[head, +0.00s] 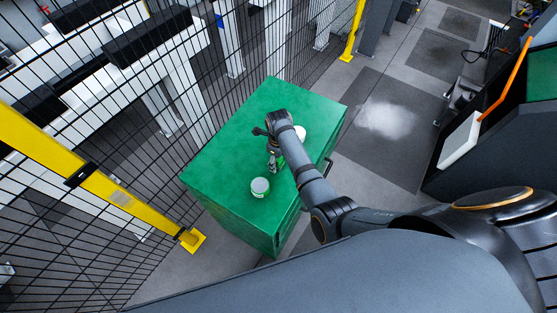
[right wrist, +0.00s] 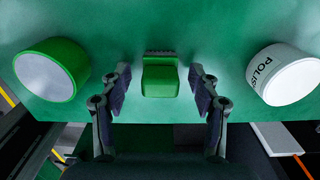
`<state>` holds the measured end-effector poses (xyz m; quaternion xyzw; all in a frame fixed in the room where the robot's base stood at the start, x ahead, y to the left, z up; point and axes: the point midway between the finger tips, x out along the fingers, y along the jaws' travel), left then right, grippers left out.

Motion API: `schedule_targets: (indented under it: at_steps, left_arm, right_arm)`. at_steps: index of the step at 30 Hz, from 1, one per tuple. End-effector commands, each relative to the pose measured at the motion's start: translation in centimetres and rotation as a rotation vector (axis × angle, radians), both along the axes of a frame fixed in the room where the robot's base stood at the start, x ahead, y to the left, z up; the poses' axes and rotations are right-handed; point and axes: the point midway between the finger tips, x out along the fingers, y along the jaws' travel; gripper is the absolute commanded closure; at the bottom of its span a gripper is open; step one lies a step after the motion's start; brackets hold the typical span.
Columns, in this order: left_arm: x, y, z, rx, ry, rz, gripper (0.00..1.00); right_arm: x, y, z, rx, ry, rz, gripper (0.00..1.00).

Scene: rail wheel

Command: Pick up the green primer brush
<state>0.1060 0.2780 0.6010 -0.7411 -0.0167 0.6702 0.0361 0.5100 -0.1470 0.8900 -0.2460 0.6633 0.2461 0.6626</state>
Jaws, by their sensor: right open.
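The green primer brush (right wrist: 160,77) lies on the green cabinet top (head: 230,140). In the right wrist view its green handle block shows between my fingers, with a dark bristle edge at its far end. My right gripper (head: 274,163) is over the cabinet top, and it also shows in the right wrist view (right wrist: 160,85). Its fingers are open, one on each side of the brush, with a gap on both sides. In the head view the brush is hidden or too small to make out by the gripper. My left gripper is not in view.
A green-rimmed can (head: 260,187) with a pale top stands on the cabinet left of the brush in the right wrist view. A white can (right wrist: 284,75) marked "POLIS" stands to its right. A black mesh fence (head: 60,190) with yellow posts runs beside the cabinet.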

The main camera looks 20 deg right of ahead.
Motion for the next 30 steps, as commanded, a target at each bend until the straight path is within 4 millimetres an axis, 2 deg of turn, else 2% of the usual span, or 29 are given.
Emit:
schedule_targets:
  at_steps: [6,18,20,30]
  left_arm:
    - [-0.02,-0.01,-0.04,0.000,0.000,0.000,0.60]
    - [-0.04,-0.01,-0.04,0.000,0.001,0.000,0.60]
    - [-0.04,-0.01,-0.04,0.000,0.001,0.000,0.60]
    - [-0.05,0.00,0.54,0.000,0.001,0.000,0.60]
  right_arm:
    - [0.04,0.00,-0.10,0.001,-0.001,0.000,0.39]
    - [0.02,0.02,-0.08,0.001,-0.001,0.000,0.93]
    - [0.04,0.02,-0.07,0.001,-0.001,0.000,1.00]
    - [0.09,-0.08,0.54,0.000,-0.001,0.002,1.00]
